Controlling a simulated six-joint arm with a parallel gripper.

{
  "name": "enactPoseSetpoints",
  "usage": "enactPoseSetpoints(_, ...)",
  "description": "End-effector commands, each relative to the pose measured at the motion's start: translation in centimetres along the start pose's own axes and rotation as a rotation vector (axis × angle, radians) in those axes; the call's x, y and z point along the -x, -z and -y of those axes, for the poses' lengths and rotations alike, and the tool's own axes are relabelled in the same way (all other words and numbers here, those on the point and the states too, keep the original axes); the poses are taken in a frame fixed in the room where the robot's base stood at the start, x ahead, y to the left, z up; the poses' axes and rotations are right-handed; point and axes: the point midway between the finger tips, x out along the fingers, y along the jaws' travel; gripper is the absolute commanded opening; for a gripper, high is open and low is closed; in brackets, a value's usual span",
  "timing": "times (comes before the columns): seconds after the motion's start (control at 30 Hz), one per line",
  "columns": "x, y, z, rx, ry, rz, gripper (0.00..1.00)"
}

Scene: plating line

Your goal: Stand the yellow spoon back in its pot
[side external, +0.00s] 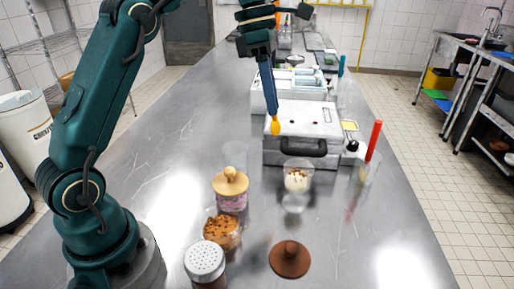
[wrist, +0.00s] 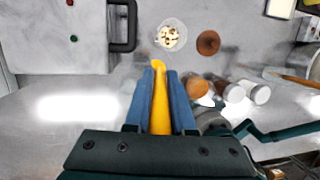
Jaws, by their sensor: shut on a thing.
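The yellow spoon (side external: 275,126) is held between the blue fingers of my gripper (side external: 271,108). Its yellow end points down, above the table beside the grey case. In the wrist view, the yellow spoon (wrist: 160,100) lies between the two fingers of my gripper (wrist: 161,75), its end reaching past the fingertips. A clear empty pot (side external: 235,154) stands below and left of the gripper, behind a lidded jar. Another clear pot (side external: 368,173) at right holds a red stick-like utensil (side external: 374,140). I cannot tell which pot is the yellow spoon's.
A grey case (side external: 302,122) with a dark handle stands close to the gripper. A dessert cup (side external: 297,180), a knob-lidded jar (side external: 230,190), a crumb jar (side external: 222,230), a shaker (side external: 205,262) and a brown disc (side external: 290,259) occupy the front. The table's left middle is clear.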

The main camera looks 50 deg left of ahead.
Motion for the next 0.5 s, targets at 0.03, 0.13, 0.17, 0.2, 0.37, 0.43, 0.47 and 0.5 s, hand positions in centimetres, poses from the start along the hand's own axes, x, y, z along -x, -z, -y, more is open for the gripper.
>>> enactPoseSetpoints(0.03, 0.0, 1.4, -0.9, 0.009, -0.014, -0.021, 0.00)
enactPoseSetpoints(0.13, 0.1, 4.2, -2.5, 0.020, -0.045, -0.065, 0.00)
enactPoseSetpoints(0.17, 0.2, 5.0, -3.0, 0.026, -0.055, -0.079, 0.00)
enactPoseSetpoints(0.2, 0.3, 6.0, -3.5, 0.031, -0.065, -0.096, 0.00)
enactPoseSetpoints(0.37, 0.8, 8.5, -4.8, 0.071, -0.124, -0.177, 0.00)
enactPoseSetpoints(0.43, 0.7, 8.5, -4.8, 0.072, -0.137, -0.201, 0.00)
enactPoseSetpoints(0.47, 0.7, 8.6, -4.8, 0.074, -0.140, -0.207, 0.00)
enactPoseSetpoints(0.5, 0.6, 8.6, -4.8, 0.076, -0.143, -0.212, 0.00)
